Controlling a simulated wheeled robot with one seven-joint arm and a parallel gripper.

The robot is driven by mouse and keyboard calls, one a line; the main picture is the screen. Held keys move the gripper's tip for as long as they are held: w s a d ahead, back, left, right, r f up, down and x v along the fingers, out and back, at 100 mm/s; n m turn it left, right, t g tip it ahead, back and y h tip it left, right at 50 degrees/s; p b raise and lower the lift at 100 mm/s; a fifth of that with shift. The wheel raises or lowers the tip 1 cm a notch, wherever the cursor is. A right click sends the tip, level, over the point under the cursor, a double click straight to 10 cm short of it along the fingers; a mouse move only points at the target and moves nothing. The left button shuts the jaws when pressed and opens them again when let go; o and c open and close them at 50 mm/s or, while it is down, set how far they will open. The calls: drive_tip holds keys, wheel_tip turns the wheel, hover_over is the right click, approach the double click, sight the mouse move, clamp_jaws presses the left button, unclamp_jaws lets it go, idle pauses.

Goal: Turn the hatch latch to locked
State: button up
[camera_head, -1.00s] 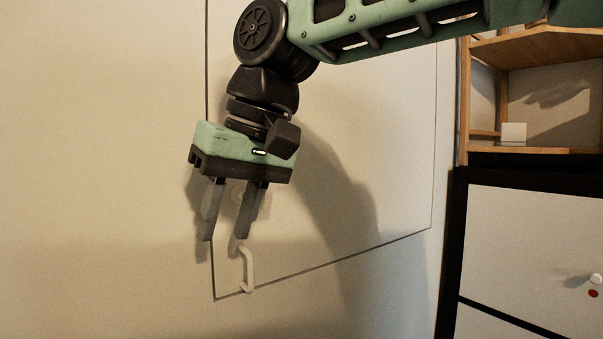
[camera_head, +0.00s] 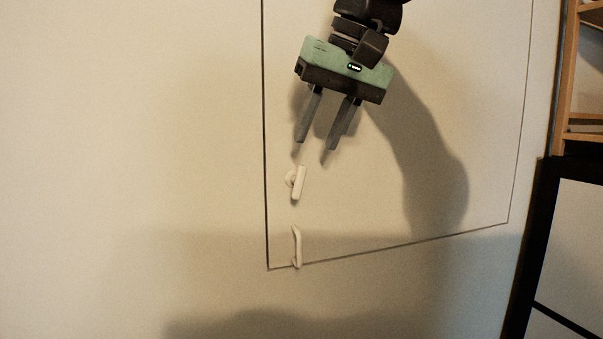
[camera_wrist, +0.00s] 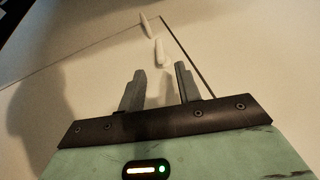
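The hatch (camera_head: 400,180) is a pale flush panel with a thin dark outline in the wall. Its latch (camera_head: 299,182) is a small white lever on a round base near the hatch's left edge, standing roughly upright with a slight tilt. It also shows in the wrist view (camera_wrist: 161,52), beyond the fingertips. A white curved handle (camera_head: 297,246) sits below the latch near the lower left corner, and in the wrist view (camera_wrist: 146,25). My gripper (camera_head: 315,156) is open and empty, above the latch and apart from it. In the wrist view its fingers (camera_wrist: 157,83) are spread.
A wooden shelf (camera_head: 588,75) and a dark-framed white cabinet (camera_head: 575,255) stand at the right edge. The wall (camera_head: 130,150) left of the hatch is bare and free. Shadows fall across the hatch and lower wall.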

sight(300, 194)
drive_tip(key=p+x, duration=0.1)
drive_tip(key=x, duration=0.7)
drive_tip(key=shift+w+a+f+p, duration=0.1)
drive_tip(key=shift+w+f+p, duration=0.05)
drive_tip(key=shift+f+p, duration=0.2)
drive_tip(key=shift+r, duration=0.1)
clamp_jaws()
